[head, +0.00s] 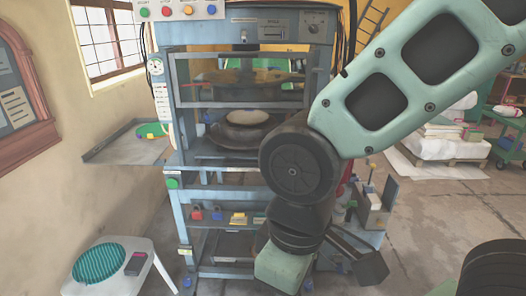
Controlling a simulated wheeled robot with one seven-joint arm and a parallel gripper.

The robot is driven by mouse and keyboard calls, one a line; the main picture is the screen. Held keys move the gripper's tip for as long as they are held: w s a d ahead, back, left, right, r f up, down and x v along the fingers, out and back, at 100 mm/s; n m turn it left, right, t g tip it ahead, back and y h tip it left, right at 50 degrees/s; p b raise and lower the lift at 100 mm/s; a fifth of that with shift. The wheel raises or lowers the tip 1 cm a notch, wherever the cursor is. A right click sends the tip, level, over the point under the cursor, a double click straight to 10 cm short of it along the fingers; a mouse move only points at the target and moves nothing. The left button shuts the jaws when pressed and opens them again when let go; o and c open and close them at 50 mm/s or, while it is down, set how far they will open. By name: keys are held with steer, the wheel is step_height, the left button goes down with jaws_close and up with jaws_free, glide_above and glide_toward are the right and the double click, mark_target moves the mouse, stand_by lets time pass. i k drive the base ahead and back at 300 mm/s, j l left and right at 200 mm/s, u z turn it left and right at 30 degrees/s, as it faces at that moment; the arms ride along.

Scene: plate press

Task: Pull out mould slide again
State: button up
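The blue plate press (172,120) stands upright in the middle of the head view. In its middle bay sits a round dark mould (222,135) with a pale disc (245,117) on top. It looks to be inside the frame. My arm covers the bay's right side, so the slide's right end and any handle there are hidden. My gripper (362,258) is low in front of the press, right of its lower shelves and clearly below the mould. It is not touching the mould. Its fingers are partly hidden, and I cannot tell their opening.
Coloured buttons (180,10) sit on a panel at the top left. A side shelf (115,150) holds a green item. A white stool (118,285) with a round green cushion (98,263) stands front left. The floor (450,215) at right is mostly open.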

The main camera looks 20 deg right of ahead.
mark_target(226, 140)
steer(key=z, duration=0.25)
steer(key=i+j, duration=0.1)
steer(key=i, duration=0.4)
steer(key=i+j, duration=0.1)
steer(key=i, duration=0.4)
